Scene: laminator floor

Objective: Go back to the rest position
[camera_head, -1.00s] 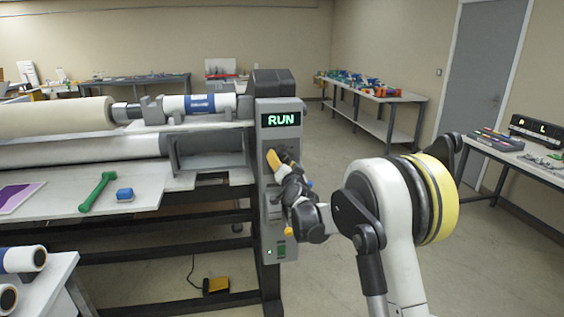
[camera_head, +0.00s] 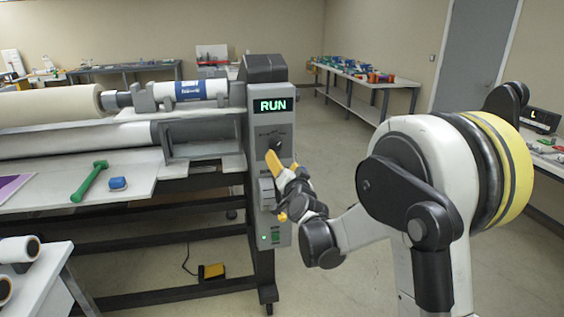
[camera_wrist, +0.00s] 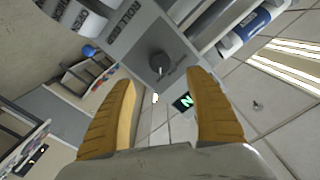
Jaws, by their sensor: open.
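My gripper (camera_head: 276,187) is in front of the laminator's grey control panel (camera_head: 266,105), on its right side. In the wrist view its two yellow fingers (camera_wrist: 160,108) are spread apart with nothing between them. A round dark knob (camera_wrist: 158,63) on the panel shows beyond the fingertips, clear of them. The same knob (camera_head: 275,143) is visible above the gripper in the head view. My arm reaches in from the right, bent at the elbow.
The laminator bench (camera_head: 140,166) holds a green tool (camera_head: 89,182) and a small blue block (camera_head: 118,183). A yellow foot pedal (camera_head: 212,271) lies on the floor below. Side tables (camera_head: 365,80) stand at the back right. The floor between them is open.

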